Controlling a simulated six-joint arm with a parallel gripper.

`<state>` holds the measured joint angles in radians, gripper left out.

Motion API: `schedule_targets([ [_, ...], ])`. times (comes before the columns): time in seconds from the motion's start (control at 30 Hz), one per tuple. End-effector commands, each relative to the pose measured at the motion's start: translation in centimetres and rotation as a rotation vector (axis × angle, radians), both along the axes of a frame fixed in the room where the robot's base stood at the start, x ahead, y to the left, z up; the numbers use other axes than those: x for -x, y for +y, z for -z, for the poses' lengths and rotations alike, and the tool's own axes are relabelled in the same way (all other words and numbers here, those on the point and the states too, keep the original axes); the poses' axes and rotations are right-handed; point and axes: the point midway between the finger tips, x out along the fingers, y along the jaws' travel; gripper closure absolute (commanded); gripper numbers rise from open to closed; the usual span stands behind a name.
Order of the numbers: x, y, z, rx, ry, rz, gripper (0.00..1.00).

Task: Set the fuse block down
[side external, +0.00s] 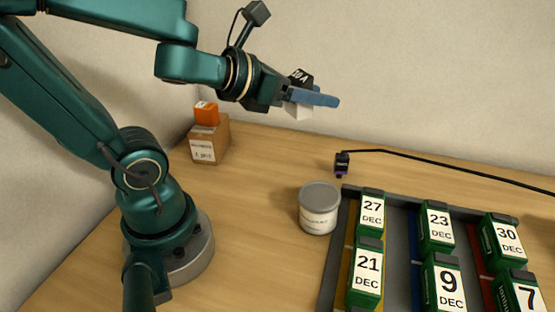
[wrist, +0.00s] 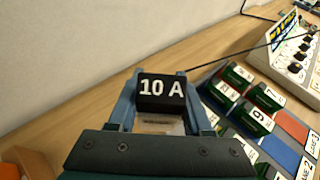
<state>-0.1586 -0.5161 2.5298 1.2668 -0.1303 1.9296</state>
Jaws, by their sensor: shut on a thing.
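The fuse block (side external: 301,76) is a black block with a white "10 A" label, and a pale part shows beneath it. It also shows in the wrist view (wrist: 161,97), label facing the camera, between the two blue fingers. My gripper (side external: 318,98) is shut on it and holds it high above the wooden table, clear of everything. The near finger hides part of the block in the side view.
A grey-lidded tin (side external: 319,208) stands left of a dark tray (side external: 397,262) of green batteries with date labels. A black plug (side external: 342,164) on a cable lies behind. An orange box (side external: 206,113) sits on a cardboard box (side external: 209,139). Bare table (side external: 262,175) lies between the cardboard box and tin.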

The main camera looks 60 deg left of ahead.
Motion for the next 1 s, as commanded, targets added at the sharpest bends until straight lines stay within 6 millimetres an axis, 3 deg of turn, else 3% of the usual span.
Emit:
schedule_targets([
  [0.27,-0.6,-1.4,-0.8,-0.009,-0.009,0.040,1.00],
  [0.57,-2.0,-2.7,-3.7,-0.023,-0.011,-0.065,1.00],
  [0.77,-1.9,-0.4,-4.4,-0.002,0.010,-0.304,1.00],
  [1.0,-2.2,5.3,0.0,-0.011,0.038,-0.676,1.00],
])
